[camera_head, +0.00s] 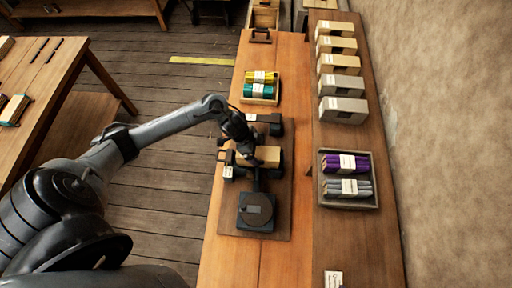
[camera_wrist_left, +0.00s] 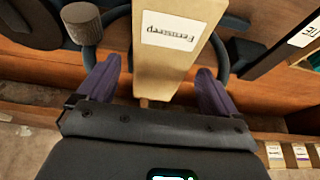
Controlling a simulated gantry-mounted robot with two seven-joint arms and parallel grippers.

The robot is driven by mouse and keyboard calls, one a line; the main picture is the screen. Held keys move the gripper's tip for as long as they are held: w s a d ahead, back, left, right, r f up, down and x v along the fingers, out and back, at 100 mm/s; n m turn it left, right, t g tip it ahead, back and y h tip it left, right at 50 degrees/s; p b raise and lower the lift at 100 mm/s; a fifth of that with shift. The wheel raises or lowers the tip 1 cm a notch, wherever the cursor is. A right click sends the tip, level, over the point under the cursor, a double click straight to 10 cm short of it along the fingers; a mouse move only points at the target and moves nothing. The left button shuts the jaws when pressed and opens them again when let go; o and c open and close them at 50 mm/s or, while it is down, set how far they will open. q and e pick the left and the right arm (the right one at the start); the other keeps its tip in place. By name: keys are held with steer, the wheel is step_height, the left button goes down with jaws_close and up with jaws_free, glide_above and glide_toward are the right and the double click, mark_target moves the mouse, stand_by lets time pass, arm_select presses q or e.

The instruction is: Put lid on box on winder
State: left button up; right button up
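The winder (camera_head: 256,212) is a dark machine on a board on the wooden bench, with a round plate at its near end. A tan box (camera_head: 269,156) sits on it by my left gripper (camera_head: 246,152). In the left wrist view, a tan, labelled body (camera_wrist_left: 172,65), apparently this box, extends between the fingers of my left gripper (camera_wrist_left: 157,92). The fingers are spread, with gaps on both sides. I cannot tell a separate lid from the box. My right gripper is in neither view.
A tray (camera_head: 377,201) of purple and grey bundles stands at the right, with several boxes (camera_head: 340,84) behind it. A smaller tray (camera_head: 260,100) with yellow and teal bundles stands behind the winder. The bench strip in front of the winder is clear.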

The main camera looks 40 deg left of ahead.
arm_select(q)
steer(key=shift+r, duration=0.1)
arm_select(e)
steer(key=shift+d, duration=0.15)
arm_select(q)
steer(key=shift+a+r, duration=0.1)
steer(key=shift+r, duration=0.15)
steer(key=v, duration=1)
steer(key=shift+p, duration=0.3)
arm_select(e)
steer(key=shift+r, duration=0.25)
arm_select(q)
steer(key=shift+s+r, duration=0.1)
steer(key=shift+r+p, duration=0.45)
steer(key=shift+p, duration=0.4)
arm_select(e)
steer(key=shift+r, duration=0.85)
arm_select(q)
steer(key=shift+s, duration=0.1)
